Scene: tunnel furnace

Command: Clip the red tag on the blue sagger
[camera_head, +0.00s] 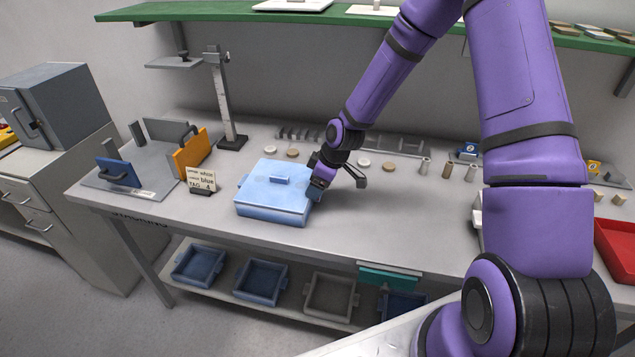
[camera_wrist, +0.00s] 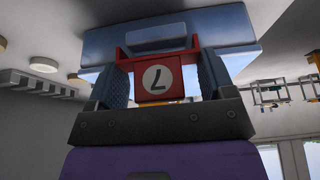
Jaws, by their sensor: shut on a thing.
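The blue sagger (camera_head: 273,206) is a lidded light-blue box on the bench, with a handle on its lid. It also shows close up in the wrist view (camera_wrist: 240,25). My gripper (camera_head: 317,188) is at the right side of the sagger. In the wrist view my gripper (camera_wrist: 163,75) is shut on the red tag (camera_wrist: 144,92), which lies between the two ribbed fingers. The tag has a white disc with a 7-like mark, seen from this angle. The tag's red top bar is against or just before the sagger's wall; I cannot tell whether it grips it.
A small card (camera_head: 201,179) stands left of the sagger, near an orange-handled plate (camera_head: 192,152) and a blue-handled one (camera_head: 118,171). Small discs and cylinders (camera_head: 425,166) stand behind and to the right. The bench front (camera_head: 370,225) is clear. Open trays (camera_head: 262,281) sit on the lower shelf.

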